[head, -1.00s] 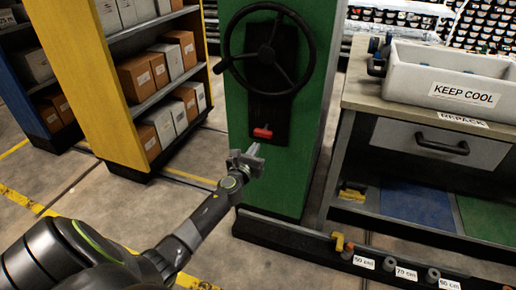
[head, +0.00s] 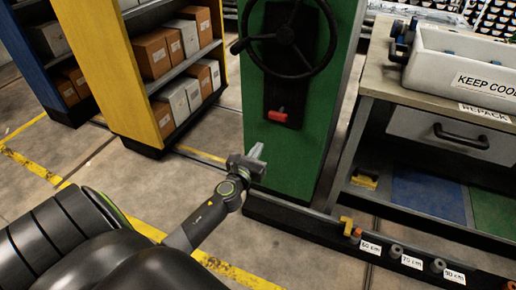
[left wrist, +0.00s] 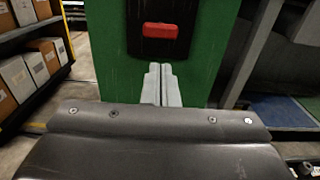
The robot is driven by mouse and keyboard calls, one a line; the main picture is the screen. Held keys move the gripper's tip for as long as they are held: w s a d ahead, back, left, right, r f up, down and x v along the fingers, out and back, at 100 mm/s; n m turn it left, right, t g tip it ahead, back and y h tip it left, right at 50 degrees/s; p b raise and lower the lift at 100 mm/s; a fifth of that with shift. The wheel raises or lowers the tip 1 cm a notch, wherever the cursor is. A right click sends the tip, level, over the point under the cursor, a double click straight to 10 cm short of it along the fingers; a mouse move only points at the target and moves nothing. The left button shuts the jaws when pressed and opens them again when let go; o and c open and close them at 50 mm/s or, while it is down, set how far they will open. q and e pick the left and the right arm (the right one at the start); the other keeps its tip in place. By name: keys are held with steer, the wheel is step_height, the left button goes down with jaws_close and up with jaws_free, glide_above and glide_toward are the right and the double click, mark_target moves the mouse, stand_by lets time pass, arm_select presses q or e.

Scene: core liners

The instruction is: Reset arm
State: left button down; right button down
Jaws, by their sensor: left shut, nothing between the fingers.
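My left gripper (head: 256,153) is in front of the lower part of the green panel (head: 300,150), below the red handle. Its fingers are together and empty; they also show closed in the left wrist view (left wrist: 161,85). The red handle (head: 278,115) sits on a black plate below a black handwheel (head: 286,40). The red handle shows above the fingertips in the left wrist view (left wrist: 160,30), apart from them. My right gripper is not in view.
A yellow-ended shelf (head: 105,60) with boxes stands at the left. A workbench (head: 375,75) with a white KEEP COOL bin (head: 460,70) stands at the right. A low dark rail (head: 300,220) with labelled knobs runs along the floor. Open floor lies at the lower left.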

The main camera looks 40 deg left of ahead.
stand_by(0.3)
